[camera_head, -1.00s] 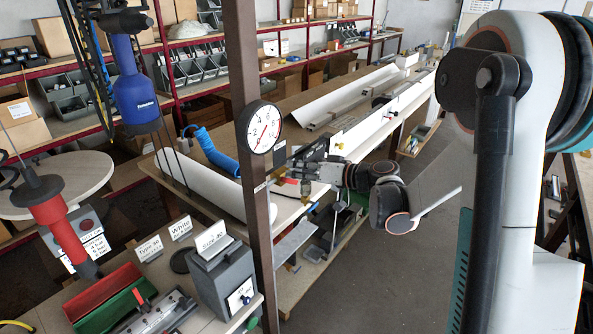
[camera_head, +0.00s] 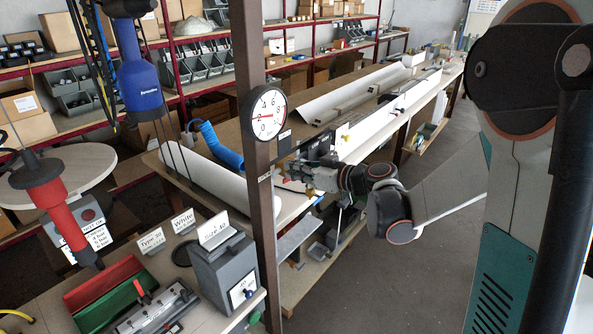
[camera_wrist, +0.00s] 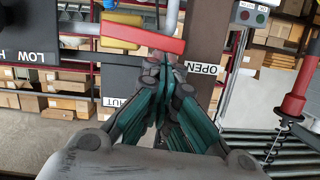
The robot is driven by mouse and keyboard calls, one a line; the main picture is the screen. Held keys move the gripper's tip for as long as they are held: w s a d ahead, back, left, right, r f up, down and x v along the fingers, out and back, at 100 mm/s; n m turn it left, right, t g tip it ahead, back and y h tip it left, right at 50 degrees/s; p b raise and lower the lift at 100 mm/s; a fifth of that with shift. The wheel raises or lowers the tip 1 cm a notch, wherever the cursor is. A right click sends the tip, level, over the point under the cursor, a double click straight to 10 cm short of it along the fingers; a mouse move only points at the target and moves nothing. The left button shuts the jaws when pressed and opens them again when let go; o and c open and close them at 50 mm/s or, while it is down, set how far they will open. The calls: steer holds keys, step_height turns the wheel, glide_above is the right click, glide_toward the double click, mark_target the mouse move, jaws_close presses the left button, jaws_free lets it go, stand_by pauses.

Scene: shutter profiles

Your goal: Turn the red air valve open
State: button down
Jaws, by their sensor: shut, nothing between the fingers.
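The red air valve lever (camera_wrist: 142,38) crosses the upper middle of the wrist view, its right end slightly lower than its left. My gripper (camera_wrist: 168,62) is shut and empty, its fingertips just below the lever's right part; I cannot tell whether they touch it. The OPEN label (camera_wrist: 203,68) is to the right of the fingertips. A partly hidden SHUT label (camera_wrist: 113,102) is lower left. In the head view my gripper (camera_head: 287,174) is beside the brown post (camera_head: 259,210), and the lever is barely visible. The pressure gauge (camera_head: 264,114) is on the post, its red needle toward 2.
A blue tool (camera_head: 138,92) and a red tool (camera_head: 60,212) hang at the left. A bench with a grey box (camera_head: 222,278) and red and green trays (camera_head: 103,284) is in front. A long table with white profiles (camera_head: 395,105) stands behind. Floor at lower middle is clear.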

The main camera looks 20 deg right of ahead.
steer(key=shift+s+a+f, duration=0.1)
steer(key=shift+a+f, duration=0.05)
steer(key=shift+f, duration=0.05)
steer(key=shift+r, duration=0.1)
stand_by(0.5)
